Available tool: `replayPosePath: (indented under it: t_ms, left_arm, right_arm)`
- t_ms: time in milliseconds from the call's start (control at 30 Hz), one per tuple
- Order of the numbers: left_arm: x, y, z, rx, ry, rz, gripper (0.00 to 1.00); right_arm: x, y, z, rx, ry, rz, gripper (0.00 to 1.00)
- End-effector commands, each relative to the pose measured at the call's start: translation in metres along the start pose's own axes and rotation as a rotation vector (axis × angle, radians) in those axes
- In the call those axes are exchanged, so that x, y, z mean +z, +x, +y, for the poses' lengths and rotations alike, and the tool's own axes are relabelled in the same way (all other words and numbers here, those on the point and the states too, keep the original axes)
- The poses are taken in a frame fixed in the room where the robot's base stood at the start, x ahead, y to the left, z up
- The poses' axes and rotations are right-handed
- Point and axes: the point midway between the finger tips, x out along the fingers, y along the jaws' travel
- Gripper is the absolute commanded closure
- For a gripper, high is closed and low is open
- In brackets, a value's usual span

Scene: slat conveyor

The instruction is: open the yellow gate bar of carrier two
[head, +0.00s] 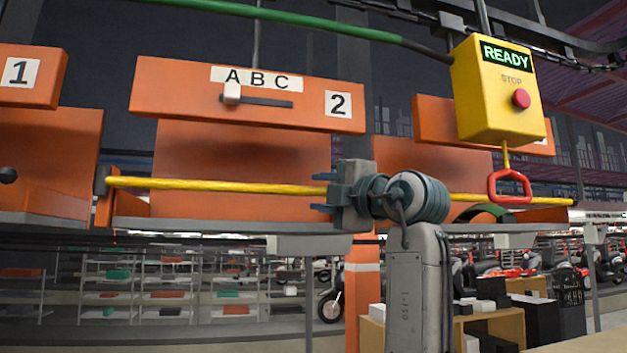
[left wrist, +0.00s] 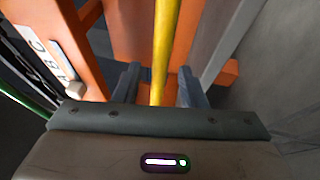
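Carrier two (head: 248,95) is an orange carrier with a header plate marked "ABC" and "2". Its yellow gate bar (head: 215,186) runs level across its front, from a bracket at the left to behind my left gripper. My left gripper (head: 320,192) is at the right part of the carrier, fingers spread above and below the bar's line. In the left wrist view the bar (left wrist: 164,45) passes between the two open fingers (left wrist: 158,85), with a gap on each side. The bar's stretch behind the gripper is hidden. My right gripper is out of view.
A yellow control box (head: 493,110) with a green "READY" sign, a red stop button and a red pull handle (head: 509,187) hangs at the right. Carrier one (head: 28,75) is at the left edge; another orange carrier (head: 430,155) stands behind my arm. Shelves are in the background.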

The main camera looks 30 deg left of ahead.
Motion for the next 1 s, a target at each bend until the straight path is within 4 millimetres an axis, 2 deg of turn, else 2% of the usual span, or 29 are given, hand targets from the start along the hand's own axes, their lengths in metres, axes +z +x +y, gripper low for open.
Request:
replayPosePath:
  t_ms: [33, 200, 567, 700, 767, 1000]
  left_arm:
    - [0.0, 0.009, 0.004, 0.0, 0.001, 0.003, 0.62]
    - [0.0, 0.025, 0.001, 0.0, 0.002, 0.0, 0.62]
    - [0.0, 0.03, -0.001, 0.0, 0.001, -0.001, 0.62]
    - [0.0, 0.03, -0.001, 0.0, 0.001, -0.001, 0.9]
    - [0.0, 0.03, -0.001, 0.0, 0.001, -0.001, 1.0]
    - [-0.001, 0.03, -0.001, -0.001, 0.0, -0.001, 1.0]
  right_arm:
    - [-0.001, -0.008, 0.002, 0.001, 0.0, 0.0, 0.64]
    - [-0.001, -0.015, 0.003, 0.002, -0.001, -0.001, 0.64]
    - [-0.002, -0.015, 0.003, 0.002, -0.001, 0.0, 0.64]
    - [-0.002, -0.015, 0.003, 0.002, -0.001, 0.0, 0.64]
    - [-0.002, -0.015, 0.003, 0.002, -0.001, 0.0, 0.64]
    - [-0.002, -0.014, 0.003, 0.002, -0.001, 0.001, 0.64]
